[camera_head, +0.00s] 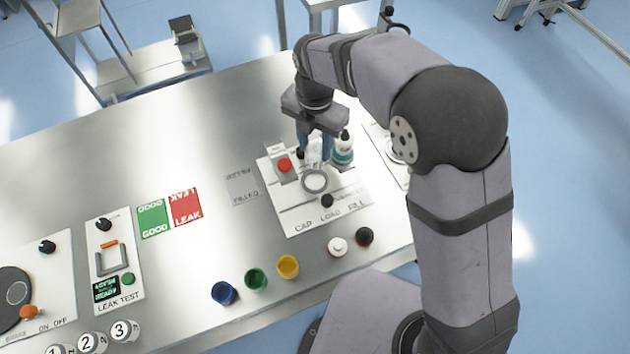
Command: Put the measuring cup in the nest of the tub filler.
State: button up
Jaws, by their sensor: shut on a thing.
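The tub filler (300,208) is a pale panel marked CAP, LOAD and FILL, on the right part of the steel table. A pale ring (315,181), which looks like its nest, sits near the panel's middle. My gripper (315,153) points down over the back of the panel, just behind the ring. It is shut on a small, pale, see-through thing, apparently the measuring cup (315,158). The fingers partly hide the cup, and I cannot tell its height above the panel.
A red button (284,165) stands left of the gripper, and a white and teal bottle (343,150) close on its right. A black knob (327,201) is in front of the ring. Blue (224,293), green (256,279) and yellow (288,267) cups stand nearer the front edge.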

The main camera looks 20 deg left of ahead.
jog(key=shift+f+p, duration=1.55)
jog(key=shift+f, duration=3.4)
jog(key=shift+f, duration=0.2)
jog(key=o, duration=1)
jog(key=shift+c, duration=0.2)
notch_tip(320, 180, up, 12)
jog(key=b, duration=0.4)
jog(key=shift+r, duration=0.25)
